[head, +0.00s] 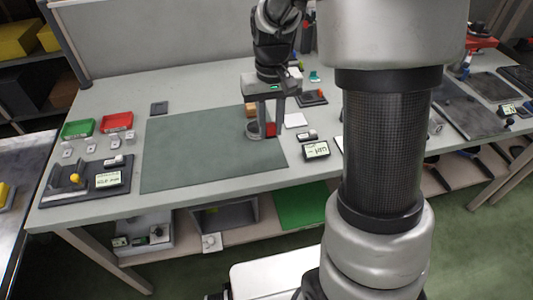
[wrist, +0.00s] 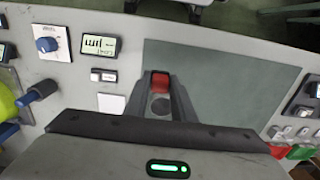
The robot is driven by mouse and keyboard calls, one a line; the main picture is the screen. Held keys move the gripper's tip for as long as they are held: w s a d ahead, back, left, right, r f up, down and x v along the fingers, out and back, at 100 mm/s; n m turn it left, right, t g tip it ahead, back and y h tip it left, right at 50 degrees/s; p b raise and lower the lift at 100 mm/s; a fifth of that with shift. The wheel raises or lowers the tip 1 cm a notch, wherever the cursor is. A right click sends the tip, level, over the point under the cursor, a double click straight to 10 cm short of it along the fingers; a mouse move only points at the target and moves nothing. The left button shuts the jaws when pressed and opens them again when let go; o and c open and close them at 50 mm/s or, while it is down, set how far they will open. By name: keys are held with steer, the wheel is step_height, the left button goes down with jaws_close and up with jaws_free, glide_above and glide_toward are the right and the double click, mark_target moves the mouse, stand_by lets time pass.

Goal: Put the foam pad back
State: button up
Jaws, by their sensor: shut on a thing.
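My gripper (head: 263,128) reaches down over the right part of the green-grey mat (head: 190,150). Its jaws are shut on a small red block, which shows at the fingertips in the wrist view (wrist: 160,82) and low by the fingers in the head view (head: 270,130). A grey round piece (wrist: 160,105) shows between the fingers in the wrist view. I cannot tell whether the red block is the foam pad. A flat white square (head: 296,120) lies on the table right of the mat, and a flat dark square (head: 159,108) lies at its upper left.
A small display (head: 316,150) stands at the table's front right of the mat. Green (head: 77,129) and red (head: 116,122) trays and a dark board (head: 85,180) are at the left. An orange-brown block (head: 250,110) is close to the fingers. The mat's left and middle are clear.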

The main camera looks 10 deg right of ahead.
mark_target(270, 156)
step_height(270, 156, down, 8)
steer(key=shift+r+b, duration=0.2)
steer(key=shift+b, duration=0.55)
steer(key=shift+f, duration=0.2)
steer(key=o, duration=1)
steer(key=shift+c, duration=0.2)
